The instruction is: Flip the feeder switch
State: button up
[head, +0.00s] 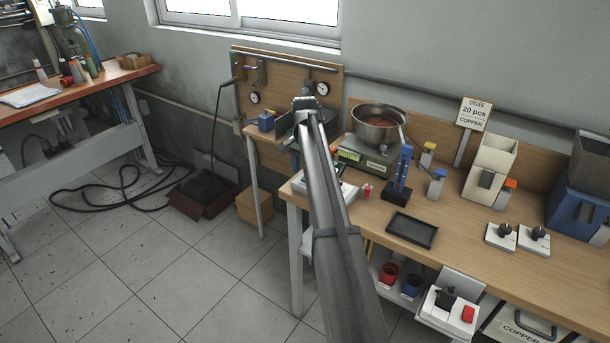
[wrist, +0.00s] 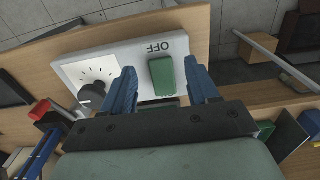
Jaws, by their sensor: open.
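In the wrist view a white control box (wrist: 112,62) carries a green rocker switch (wrist: 162,77) with an upside-down OFF label beside it. A black knob (wrist: 92,94) on a dial sits to its left. My gripper (wrist: 161,70) is open, its blue fingers on either side of the switch with gaps visible. I cannot tell how high the fingertips are above the box.
A metal bowl feeder (head: 379,124) holding copper-coloured parts stands behind the white box. A blue upright device (head: 400,176) and a black tray (head: 412,230) are to the right on the wooden bench (head: 460,238). A gauge panel (head: 290,72) stands at the wall.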

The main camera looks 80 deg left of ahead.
jog(key=shift+f, duration=1.15)
